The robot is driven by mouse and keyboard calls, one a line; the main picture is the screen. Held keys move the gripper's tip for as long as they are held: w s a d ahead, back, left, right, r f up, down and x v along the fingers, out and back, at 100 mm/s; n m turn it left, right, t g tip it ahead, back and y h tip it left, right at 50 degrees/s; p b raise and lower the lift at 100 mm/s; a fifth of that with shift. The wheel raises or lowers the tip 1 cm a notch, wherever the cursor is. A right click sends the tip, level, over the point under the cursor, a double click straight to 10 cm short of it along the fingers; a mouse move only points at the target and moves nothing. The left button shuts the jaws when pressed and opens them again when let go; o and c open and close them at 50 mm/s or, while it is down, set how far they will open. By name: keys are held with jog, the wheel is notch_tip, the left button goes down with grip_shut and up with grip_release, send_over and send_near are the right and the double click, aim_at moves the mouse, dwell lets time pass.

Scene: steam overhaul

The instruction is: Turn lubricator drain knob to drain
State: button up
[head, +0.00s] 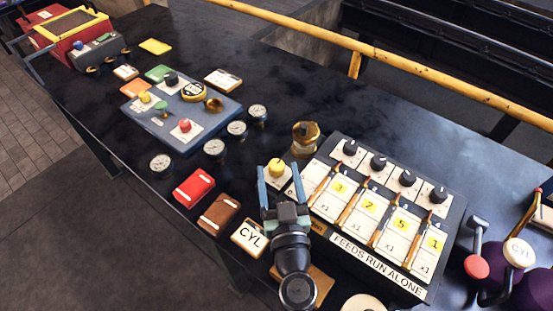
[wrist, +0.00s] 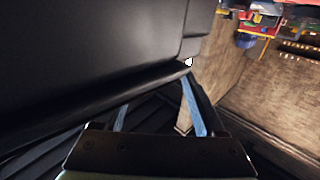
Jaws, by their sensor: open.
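The lubricator is a dark panel (head: 455,225) with several black knobs along its top and numbered yellow cards marked "x1". A yellow knob (head: 276,168) on a pale plate sits at its left end, probably the drain knob; its label is not readable. My gripper (head: 278,166) is open, and its two blue fingers appear on either side of the yellow knob in the head view. I cannot tell whether they touch it. In the wrist view my gripper (wrist: 155,95) shows spread fingers against a dark surface; no knob is visible there.
A brass cup (head: 305,135) stands just behind the yellow knob. A "CYL" card (head: 250,238), a brown block (head: 219,215) and a red block (head: 194,188) lie left of my gripper. A blue-grey control box (head: 205,125) and several gauges are farther left. Bare black bench lies behind.

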jog(key=shift+w+a, duration=0.15)
jog(key=shift+w, duration=0.55)
jog(key=shift+w+a, duration=0.1)
jog(key=shift+w, duration=0.6)
grip_shut()
